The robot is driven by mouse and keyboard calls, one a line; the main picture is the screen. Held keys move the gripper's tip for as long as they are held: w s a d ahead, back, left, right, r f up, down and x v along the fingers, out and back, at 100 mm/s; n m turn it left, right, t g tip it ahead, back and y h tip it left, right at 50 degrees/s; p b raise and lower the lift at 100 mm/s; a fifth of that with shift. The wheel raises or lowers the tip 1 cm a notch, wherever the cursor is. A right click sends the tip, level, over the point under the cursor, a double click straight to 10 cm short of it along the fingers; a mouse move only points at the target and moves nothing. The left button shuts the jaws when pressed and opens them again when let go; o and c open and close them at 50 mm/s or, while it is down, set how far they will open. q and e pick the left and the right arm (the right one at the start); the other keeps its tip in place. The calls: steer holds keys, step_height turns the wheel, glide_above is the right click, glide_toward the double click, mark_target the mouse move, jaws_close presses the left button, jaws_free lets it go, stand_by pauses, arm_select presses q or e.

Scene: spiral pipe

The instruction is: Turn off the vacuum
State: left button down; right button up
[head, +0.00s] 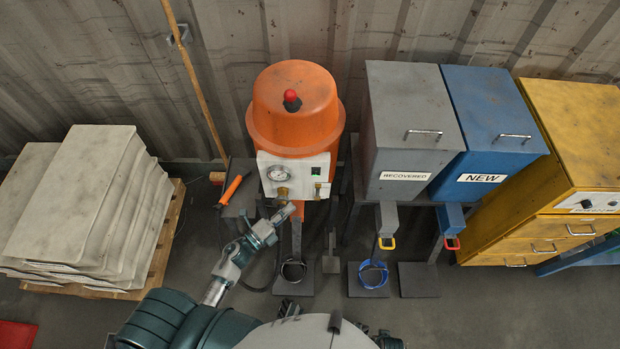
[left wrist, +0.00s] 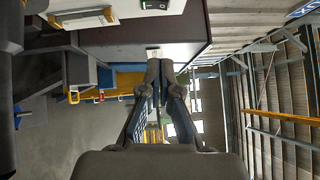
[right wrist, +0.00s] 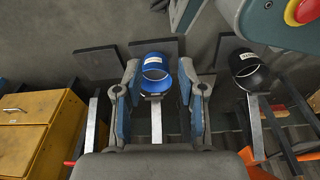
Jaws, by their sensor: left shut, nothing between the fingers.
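The orange vacuum (head: 296,115) stands against the wall with a red knob (head: 291,96) on its lid. Its white control panel (head: 298,175) carries a round gauge (head: 278,173) and a small green switch (head: 316,171). The switch (left wrist: 154,4) also shows at the top edge of the left wrist view. My left gripper (head: 291,209) is just below the panel, left of the switch; in the left wrist view (left wrist: 159,68) its fingers are together and empty. My right gripper (right wrist: 158,72) is open, seen only in the right wrist view.
A grey bin (head: 410,130), blue bin (head: 488,115) and yellow cabinet (head: 575,125) stand to the right. Stacked pale slabs (head: 85,205) sit left. A blue ring-shaped cup (right wrist: 155,68) appears between my right fingers, seemingly beyond them. An orange-handled tool (head: 232,188) lies beside the vacuum.

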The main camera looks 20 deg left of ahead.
mark_target(318, 171)
arm_select(q)
steer(key=x, duration=0.4)
steer(key=a+x, duration=0.1)
steer(key=x, duration=0.3)
steer(key=w+a+x, duration=0.1)
steer(key=x, duration=0.4)
steer(key=shift+a+r+p, duration=0.1)
steer(key=shift+p, duration=0.2)
steer(key=shift+w+d+r, duration=0.1)
steer(key=shift+d, duration=0.25)
steer(key=shift+a, duration=0.25)
steer(key=shift+w+a+r+n+p, duration=0.3)
steer(key=shift+a+r+p, duration=0.1)
steer(key=shift+p, duration=0.7)
steer(key=shift+s+f, duration=0.1)
steer(key=shift+f, duration=0.1)
steer(key=shift+d, duration=0.2)
arm_select(e)
steer(key=s+d+f, duration=0.2)
steer(key=s+f, duration=0.2)
steer(key=shift+s+d+f, duration=0.15)
steer(key=shift+s, duration=0.25)
